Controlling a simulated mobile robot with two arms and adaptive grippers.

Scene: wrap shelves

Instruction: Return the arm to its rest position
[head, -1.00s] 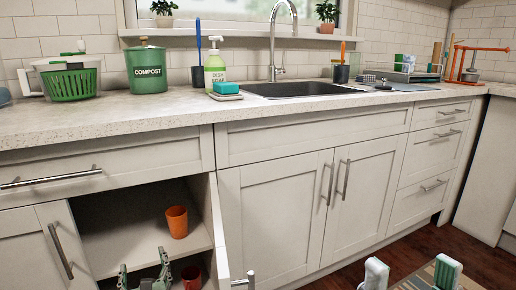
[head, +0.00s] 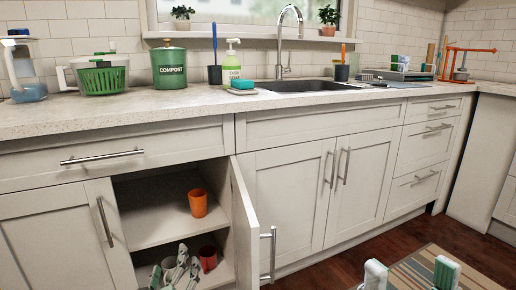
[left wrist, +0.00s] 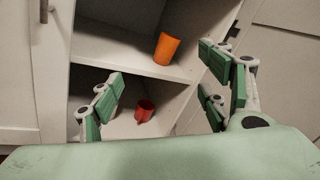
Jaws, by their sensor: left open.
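My left gripper (head: 175,269) is at the open lower cabinet, in front of its lower shelf. In the left wrist view its fingers (left wrist: 160,97) are spread apart with nothing between them. An orange cup (head: 197,203) stands on the upper shelf; it also shows in the left wrist view (left wrist: 167,49). A red mug (head: 208,258) stands on the lower shelf, just right of the left gripper, and shows in the left wrist view (left wrist: 145,111). My right gripper (head: 411,274) shows only its two fingertips at the bottom edge, apart and empty, above the floor.
The open cabinet door (head: 244,225) stands right of the opening, with a bar handle (head: 268,254). The counter (head: 130,110) above holds a compost bin (head: 169,67), a green basket (head: 101,75) and a soap bottle (head: 232,62). A striped rug (head: 425,268) lies on the floor.

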